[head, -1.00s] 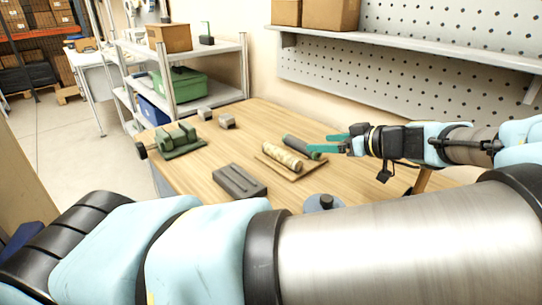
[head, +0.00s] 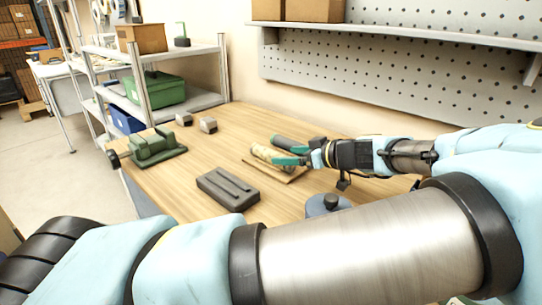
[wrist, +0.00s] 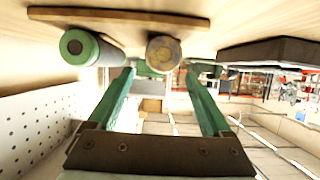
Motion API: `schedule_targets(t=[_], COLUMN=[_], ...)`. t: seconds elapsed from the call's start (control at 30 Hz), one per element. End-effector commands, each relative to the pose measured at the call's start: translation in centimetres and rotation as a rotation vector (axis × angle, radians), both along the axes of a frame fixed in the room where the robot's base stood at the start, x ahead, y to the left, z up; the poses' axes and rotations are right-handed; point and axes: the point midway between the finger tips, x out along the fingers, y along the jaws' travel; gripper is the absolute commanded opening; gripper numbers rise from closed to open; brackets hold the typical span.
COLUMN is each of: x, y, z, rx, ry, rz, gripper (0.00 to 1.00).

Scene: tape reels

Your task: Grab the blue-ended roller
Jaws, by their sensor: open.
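Two rollers lie side by side on a thin wooden board (head: 291,179) on the table. One is a dark grey roller (head: 289,141) with a green end; the other is a cream, mottled roller (head: 263,152). In the wrist view, the dark roller's green end (wrist: 80,47) is at upper left, and the cream roller's yellowish end (wrist: 163,52) is near the middle. I see no clearly blue end. My gripper (head: 287,157) has teal fingers, open and empty, at the near end of the cream roller. In the wrist view its fingertips (wrist: 160,75) straddle that roller's line; contact is unclear.
A dark grooved block (head: 228,190) lies in front of the board. A round blue-grey item with a black knob (head: 330,202) sits close to my arm. A green fixture (head: 156,146) and two small grey blocks stand farther left. A pegboard wall rises behind.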

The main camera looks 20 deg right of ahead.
Motion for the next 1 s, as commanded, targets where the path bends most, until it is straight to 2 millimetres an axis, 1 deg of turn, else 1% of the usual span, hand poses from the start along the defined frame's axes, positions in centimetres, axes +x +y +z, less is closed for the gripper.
schedule_targets(t=[0.03, 0.2, 0.33, 0.5, 0.6, 0.8, 0.87, 1.0], x=[0.4, 1.3, 2.9, 4.6, 5.0, 5.0, 5.0, 5.0], y=[0.3, 0.8, 1.7, 2.5, 2.7, 2.7, 2.7, 2.7], z=[-0.1, -0.5, -1.0, -2.1, -2.5, -2.6, -2.6, -2.6], rx=[0.001, 0.001, 0.003, 0.001, 0.001, 0.000, 0.000, 0.000], ry=[0.001, 0.002, 0.001, 0.000, 0.001, 0.001, 0.001, 0.001], rz=[0.001, 0.001, 0.004, 0.002, 0.001, 0.000, 0.000, 0.000], gripper=[0.83, 0.83, 0.83, 0.83, 0.83, 0.83, 0.78, 0.62])
